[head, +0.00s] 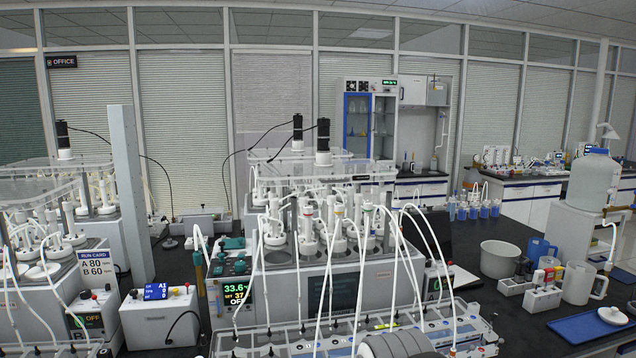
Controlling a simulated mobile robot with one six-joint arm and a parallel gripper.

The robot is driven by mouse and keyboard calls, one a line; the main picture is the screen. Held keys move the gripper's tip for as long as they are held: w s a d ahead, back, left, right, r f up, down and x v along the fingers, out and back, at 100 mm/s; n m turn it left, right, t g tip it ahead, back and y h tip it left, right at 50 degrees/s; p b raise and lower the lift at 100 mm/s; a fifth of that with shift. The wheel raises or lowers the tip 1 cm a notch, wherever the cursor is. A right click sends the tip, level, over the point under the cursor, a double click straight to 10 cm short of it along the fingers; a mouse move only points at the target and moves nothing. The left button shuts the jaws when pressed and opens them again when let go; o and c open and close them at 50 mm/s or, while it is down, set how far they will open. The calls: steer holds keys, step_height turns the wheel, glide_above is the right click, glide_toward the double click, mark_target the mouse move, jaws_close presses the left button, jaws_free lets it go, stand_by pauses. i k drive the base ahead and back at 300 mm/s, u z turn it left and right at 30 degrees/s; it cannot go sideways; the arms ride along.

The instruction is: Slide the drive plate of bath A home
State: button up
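The middle bath (285,292) is a grey box full of white reactor bottles. Its display (237,291) reads 33.6, set 37, OFF. A clear drive plate (350,168) with a black motor (322,140) lies level above the bottles. I cannot tell whether it is fully home. A second bath (40,298) at the left has its own clear plate (30,172) and motor (64,135). I cannot read a letter that settles which bath is A. A grey rounded part at the bottom edge seems to be my arm; my gripper is not in view.
White tubes arch from the middle bath down to a front rack (290,345). A grey post (127,190) and a control box (160,317) stand between the baths. A bowl (501,259), jugs and a blue tray (590,326) occupy the right bench.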

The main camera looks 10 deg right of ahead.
mark_target(364, 169)
steer(key=u, duration=0.05)
steer(key=i, duration=1)
steer(key=z, duration=0.05)
